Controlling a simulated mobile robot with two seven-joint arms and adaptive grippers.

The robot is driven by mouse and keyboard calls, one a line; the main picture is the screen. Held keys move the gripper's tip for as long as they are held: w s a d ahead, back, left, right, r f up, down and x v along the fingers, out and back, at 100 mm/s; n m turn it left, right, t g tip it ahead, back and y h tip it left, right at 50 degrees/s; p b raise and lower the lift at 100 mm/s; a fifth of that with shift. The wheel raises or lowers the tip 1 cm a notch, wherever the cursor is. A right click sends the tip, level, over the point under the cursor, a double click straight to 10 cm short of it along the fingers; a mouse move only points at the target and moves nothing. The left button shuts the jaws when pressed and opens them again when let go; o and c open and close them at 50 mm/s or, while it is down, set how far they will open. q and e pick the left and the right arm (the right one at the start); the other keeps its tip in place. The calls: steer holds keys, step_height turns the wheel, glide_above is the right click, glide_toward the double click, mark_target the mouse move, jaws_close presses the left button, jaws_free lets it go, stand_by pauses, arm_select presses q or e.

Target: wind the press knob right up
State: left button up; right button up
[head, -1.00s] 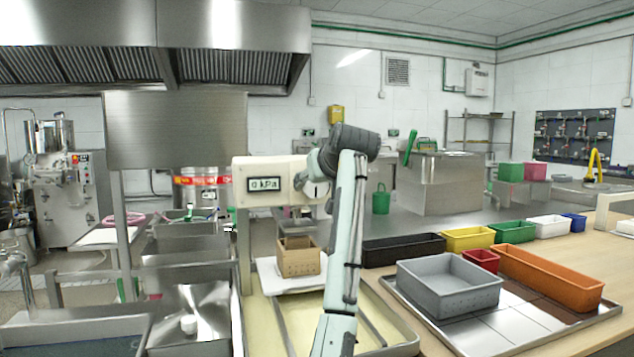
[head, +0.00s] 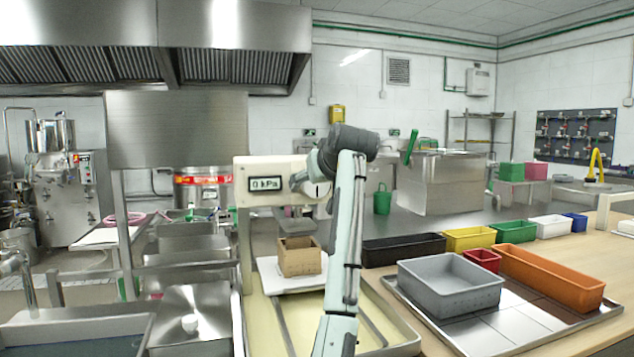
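The press head is a cream box (head: 268,170) in the middle of the head view, and its display (head: 267,184) reads 0 kPa. A pale round knob (head: 318,190) shows at the right end of the box, partly covered by my gripper. My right arm rises from the bottom and bends left at the top, so its gripper (head: 300,181) is at the knob. Its grey fingers are small and partly hidden, so I cannot tell whether they grip the knob. A tan perforated box (head: 299,262) sits below the press head on a white board (head: 275,284). My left gripper is not in view.
A grey bin (head: 449,296) and an orange bin (head: 550,282) stand on a metal tray at the right, with several coloured bins behind. Steel sinks and trays (head: 188,316) fill the left. A shallow cream-bottomed tray (head: 262,325) lies under the press.

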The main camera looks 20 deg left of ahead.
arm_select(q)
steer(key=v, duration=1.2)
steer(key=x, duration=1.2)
